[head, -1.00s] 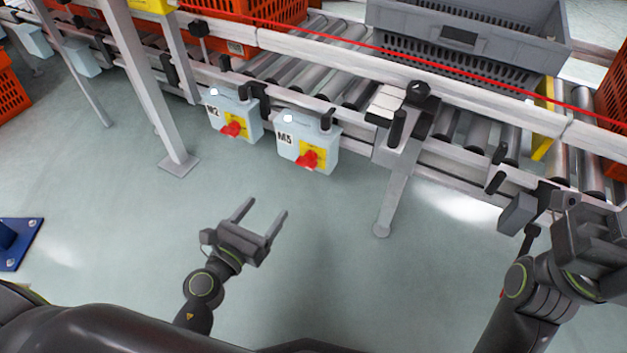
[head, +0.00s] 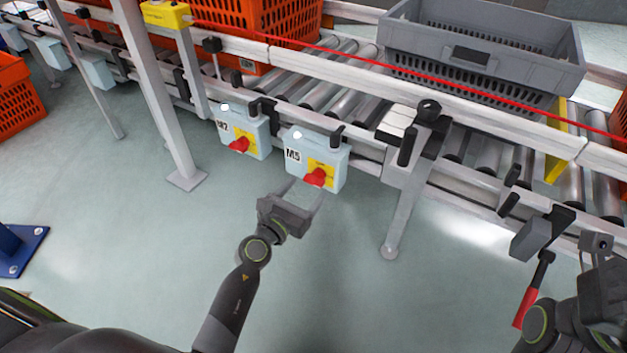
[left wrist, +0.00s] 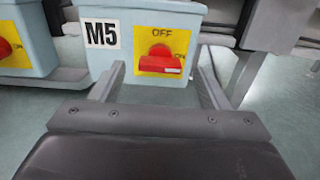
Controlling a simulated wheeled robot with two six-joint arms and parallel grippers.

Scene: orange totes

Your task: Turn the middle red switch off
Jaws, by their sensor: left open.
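A light blue switch box labelled M5 (head: 300,165) hangs from the conveyor's side rail. Its red switch (head: 319,177) sits on a yellow plate. In the left wrist view this red switch (left wrist: 160,63) has its handle lying horizontally, pointing right towards ON, with OFF above it. A second box, M2 (head: 255,142), with a red switch (head: 238,146), is to its left. My left gripper (head: 302,190) is open and empty, just in front of and below the M5 switch, fingers to either side. My right gripper (head: 603,285) is at the right edge, its fingers unclear.
The roller conveyor (head: 345,65) runs behind the boxes, carrying a grey tote (head: 480,55) and an orange tote (head: 232,40). A metal post (head: 160,110) stands left of M2, and a conveyor leg (head: 403,210) right of M5. A red handle (head: 525,305) is near my right arm.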

